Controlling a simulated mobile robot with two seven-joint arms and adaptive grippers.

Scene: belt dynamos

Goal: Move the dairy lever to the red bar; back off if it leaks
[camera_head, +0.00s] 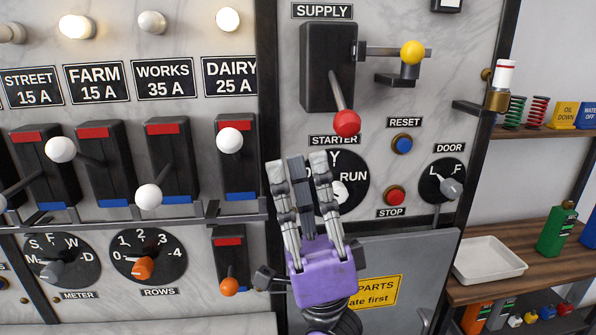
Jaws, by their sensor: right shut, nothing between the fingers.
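The dairy lever (230,140) has a white ball knob, under the DAIRY 25 A label (230,78). Its knob is in the upper part of its black housing (238,168), just below and close to the red bar (234,126). A blue bar (242,197) marks the bottom of the housing. The lamp (228,19) above the label looks bright white. My right gripper (297,162), purple with grey fingers, is shut and empty. It points up to the right of the dairy lever, apart from it in the picture, and partly covers the starter dial. My left gripper is out of view.
The works lever (149,195) is down and the farm lever (61,149) up, left of dairy. An orange-knobbed lever (229,286) sits below dairy. The red supply knob (347,123) is above my gripper. A rail (175,212) runs under the levers. Shelves are at right.

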